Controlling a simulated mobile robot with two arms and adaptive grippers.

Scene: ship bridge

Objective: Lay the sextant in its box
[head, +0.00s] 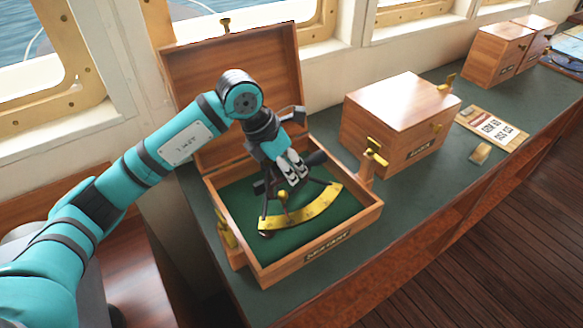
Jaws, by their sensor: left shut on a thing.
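The sextant (310,213), with a yellow brass arc and dark frame, is at the open sextant box (312,260). It appears inside the walls of the box, over the green lining; I cannot tell whether it touches the lining. The box is wooden, with its lid (195,75) standing up at the back and a label on its front. My left gripper (294,172) points down from above and is shut on the sextant's dark upper part, which it partly hides. My right gripper is not in view.
A closed wooden box (400,112) with brass fittings stands right of the sextant box. A printed card (492,128) and a small brass piece (480,153) lie beyond it. More wooden boxes (497,55) stand farther right. Window frames run behind the green-topped counter.

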